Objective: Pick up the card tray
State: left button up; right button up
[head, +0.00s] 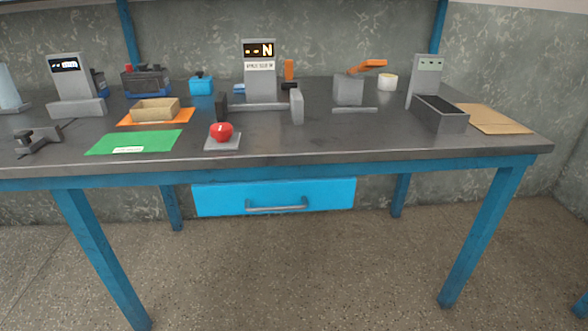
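The card tray (155,110) looks like a shallow, open, tan cardboard box. It sits upright on an orange mat (128,121) on the left part of the workbench. Its inside looks empty from here, though the view of its floor is slanted. Neither of my grippers is in view, and nothing touches the tray from above.
The dark workbench top (330,145) has a clear front middle. A green mat (140,141) lies in front of the tray. A red button (221,131) stands to its right, grey display devices (70,80) behind left. A blue drawer (275,196) hangs below.

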aim_at(164, 109)
jog(key=z, duration=0.4)
jog(key=k, duration=0.3)
jog(key=u, duration=1.05)
jog(key=i, duration=1.5)
jog(key=z, duration=0.55)
